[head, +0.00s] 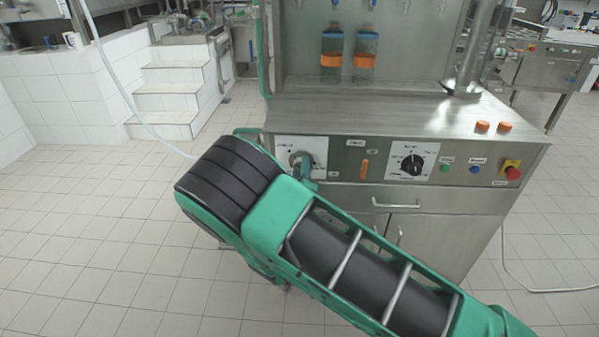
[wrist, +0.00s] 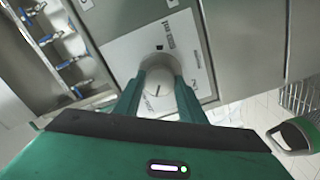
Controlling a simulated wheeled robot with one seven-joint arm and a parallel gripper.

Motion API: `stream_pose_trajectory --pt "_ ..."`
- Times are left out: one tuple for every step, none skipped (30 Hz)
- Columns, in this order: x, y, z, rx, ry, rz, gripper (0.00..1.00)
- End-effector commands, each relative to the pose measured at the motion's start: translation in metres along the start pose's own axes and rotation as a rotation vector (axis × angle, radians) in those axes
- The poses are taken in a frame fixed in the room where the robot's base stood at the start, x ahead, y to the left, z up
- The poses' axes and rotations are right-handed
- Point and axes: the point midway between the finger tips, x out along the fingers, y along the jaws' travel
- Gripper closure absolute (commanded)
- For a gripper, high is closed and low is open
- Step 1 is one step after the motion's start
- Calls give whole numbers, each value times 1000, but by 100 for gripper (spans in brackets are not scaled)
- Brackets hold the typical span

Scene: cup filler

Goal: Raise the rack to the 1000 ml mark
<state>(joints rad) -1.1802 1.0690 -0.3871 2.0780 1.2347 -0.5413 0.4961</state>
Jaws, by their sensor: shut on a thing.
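A white dial plate (head: 312,149) is on the left of the machine's front panel. In the wrist view the plate (wrist: 118,52) carries "ml" lettering and a round pale knob (wrist: 158,92) with a short dark line on its face. My gripper (wrist: 160,84) is shut on this knob, one green finger on each side. In the head view my gripper (head: 305,166) is at the plate and partly hides the knob. The rack is not clearly recognisable, and I cannot read a 1000 ml mark. Two bottles (head: 331,44) (head: 366,46) with orange bands stand under the nozzles.
A second dial (head: 412,160) with a black knob, an orange indicator (head: 364,168), small buttons and a red emergency button (head: 513,172) line the panel. A drawer handle (head: 395,204) is below. Tiled floor left is free.

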Motion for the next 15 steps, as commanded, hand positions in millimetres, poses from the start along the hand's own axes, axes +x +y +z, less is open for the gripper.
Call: stream_pose_trajectory --pt "-1 -4 5 -2 -9 -8 86" --pt "-1 -4 5 -2 -9 -8 86" --pt "-1 -4 5 -2 -9 -8 86" --pt "-1 -4 5 -2 -9 -8 86" --pt "-1 -4 5 -2 -9 -8 86" --pt "-1 -4 5 -2 -9 -9 54" --pt "-1 -4 5 -2 -9 -8 47" --pt "-1 -4 4 -2 -8 -8 45" --pt "-1 -3 4 -2 -7 -7 45" --pt "-1 -3 3 -2 -6 -6 45" --pt "-1 -3 3 -2 -6 -6 45" --pt "-1 -2 3 -2 -5 -5 45" --pt "-1 -2 2 -2 -5 -5 45" --pt "-1 -2 2 -2 -4 -4 45" --pt "-1 -2 2 -2 -4 -4 45"
